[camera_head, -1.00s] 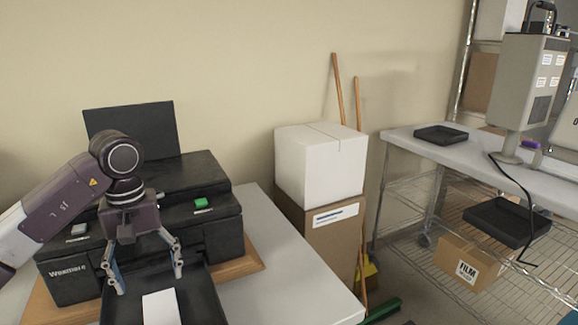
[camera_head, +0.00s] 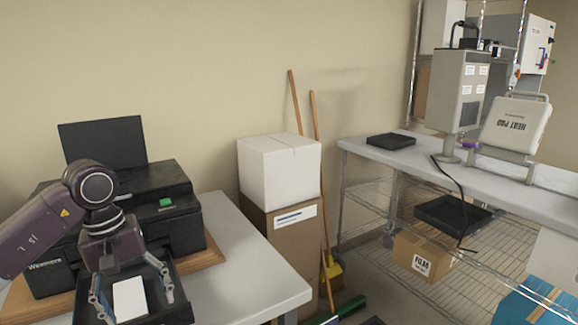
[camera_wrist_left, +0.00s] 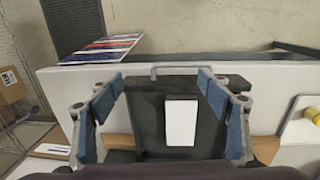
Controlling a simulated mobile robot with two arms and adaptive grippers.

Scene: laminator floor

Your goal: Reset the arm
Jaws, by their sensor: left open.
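My left arm comes in from the left in the head view. Its gripper (camera_head: 132,300) is open and empty above the black output tray (camera_head: 178,313) of the black printer (camera_head: 190,222). A white card or sheet (camera_head: 130,299) lies in the tray between the fingers in the picture. In the left wrist view the open gripper's (camera_wrist_left: 160,85) blue-padded fingers are spread to both sides of the tray (camera_wrist_left: 150,110), with the white sheet (camera_wrist_left: 181,122) below them, apart from the fingers. My right gripper is not in view.
White box (camera_head: 278,170) stands on a cardboard box (camera_head: 283,250) right of the printer table (camera_head: 245,275). Broom handles (camera_head: 296,105) lean on the wall. A bench (camera_head: 440,168) holds a heat press (camera_head: 512,125) and a black tray (camera_head: 391,141). The table right of the printer is clear.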

